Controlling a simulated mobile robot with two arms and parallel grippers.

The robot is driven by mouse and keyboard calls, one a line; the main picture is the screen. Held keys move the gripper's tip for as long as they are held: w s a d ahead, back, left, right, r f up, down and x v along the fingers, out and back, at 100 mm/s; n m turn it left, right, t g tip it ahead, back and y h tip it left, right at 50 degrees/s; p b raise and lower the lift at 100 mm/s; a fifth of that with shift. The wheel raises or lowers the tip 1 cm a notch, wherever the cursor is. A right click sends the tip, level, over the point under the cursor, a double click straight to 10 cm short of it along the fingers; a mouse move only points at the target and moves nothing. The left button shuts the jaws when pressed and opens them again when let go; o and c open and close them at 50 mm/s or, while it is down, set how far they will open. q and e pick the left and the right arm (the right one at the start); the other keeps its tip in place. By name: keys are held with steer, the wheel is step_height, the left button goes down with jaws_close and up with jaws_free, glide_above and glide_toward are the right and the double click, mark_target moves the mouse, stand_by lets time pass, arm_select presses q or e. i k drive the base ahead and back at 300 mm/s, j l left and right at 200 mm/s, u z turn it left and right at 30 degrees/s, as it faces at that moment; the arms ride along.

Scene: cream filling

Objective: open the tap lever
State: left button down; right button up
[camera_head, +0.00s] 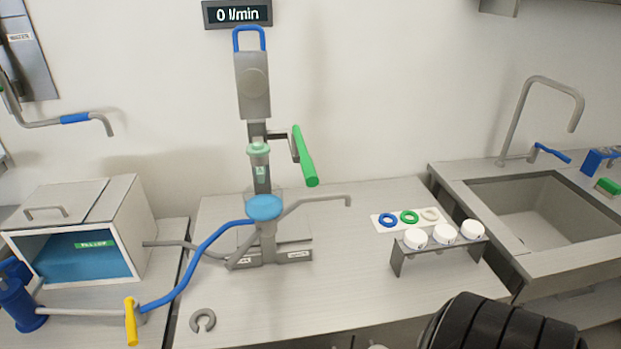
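The sink tap (530,95) is a grey curved spout at the back of the sink on the right. A small lever with a blue grip (553,152) sticks out to the right near the foot of this tap. Another lever, with a yellow grip (131,320), stands upright on the pipe at the lower left, where a blue hose (205,245) joins. The picture does not show which of these the task's tap lever is. Neither of my grippers is in view. A black ribbed shape covers the bottom right.
A filling machine (254,85) with a green handle (306,157) stands mid-counter below a display (238,14) reading 0 l/min. A rack (438,249) with white caps stands left of the sink basin (545,215). An open-fronted box (145,240) is at left. The front-middle counter is mostly clear.

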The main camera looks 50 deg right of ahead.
mark_target(558, 154)
steer(key=z, duration=2.9)
steer(key=i+l+u, duration=0.2)
steer(key=u, duration=0.25)
steer(key=i+l+u, duration=0.15)
steer(key=l+u, duration=0.25)
steer(key=j, duration=0.05)
